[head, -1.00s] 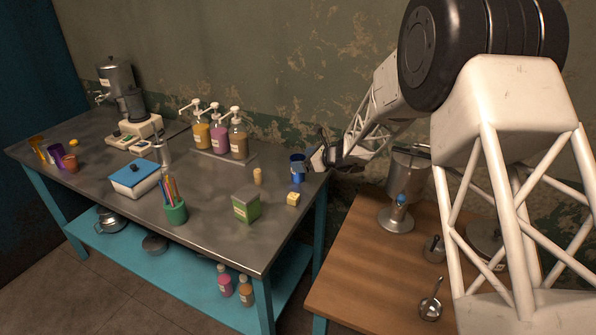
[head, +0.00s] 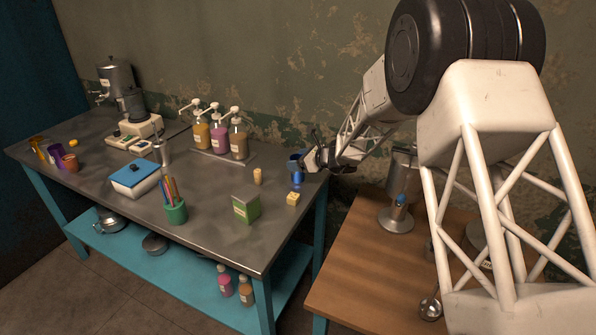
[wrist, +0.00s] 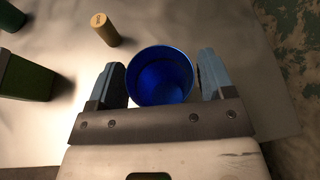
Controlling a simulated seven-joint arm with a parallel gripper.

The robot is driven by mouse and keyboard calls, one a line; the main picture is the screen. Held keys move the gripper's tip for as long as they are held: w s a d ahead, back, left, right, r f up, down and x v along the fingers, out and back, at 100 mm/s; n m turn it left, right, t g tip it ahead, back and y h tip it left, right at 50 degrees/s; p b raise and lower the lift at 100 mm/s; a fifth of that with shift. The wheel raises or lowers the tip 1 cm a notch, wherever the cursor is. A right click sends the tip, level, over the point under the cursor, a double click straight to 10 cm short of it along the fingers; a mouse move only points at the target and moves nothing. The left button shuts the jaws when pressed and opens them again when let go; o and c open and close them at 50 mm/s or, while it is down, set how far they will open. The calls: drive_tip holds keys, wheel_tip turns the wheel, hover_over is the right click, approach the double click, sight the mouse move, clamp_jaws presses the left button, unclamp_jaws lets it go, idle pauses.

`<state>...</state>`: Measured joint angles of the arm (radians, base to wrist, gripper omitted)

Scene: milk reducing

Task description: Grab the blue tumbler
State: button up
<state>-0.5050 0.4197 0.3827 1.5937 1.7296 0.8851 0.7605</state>
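The blue tumbler (head: 297,177) stands upright at the right end of the steel table, partly hidden by my gripper in the head view. In the wrist view, I look down into the open top of the blue tumbler (wrist: 160,76). My gripper (wrist: 162,82) is open, with one finger on each side of the tumbler. A small gap shows at the right finger; the left finger is very near the wall, and I cannot tell whether it touches. In the head view, my gripper (head: 306,162) is at the tumbler's upper right side.
Pump bottles (head: 220,138) stand at the back. A wooden table (head: 352,270) with a metal mixer (head: 397,215) is to the right.

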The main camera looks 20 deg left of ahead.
drive_tip(key=c, duration=0.6)
drive_tip(key=shift+r, duration=0.1)
drive_tip(key=shift+c, duration=0.2)
drive_tip(key=s+d+r, duration=0.4)
drive_tip(key=s+d, duration=0.5)
drive_tip(key=s, duration=0.4)
drive_tip(key=shift+d+r, duration=0.25)
drive_tip(key=shift+r, duration=0.15)
idle(0.4)
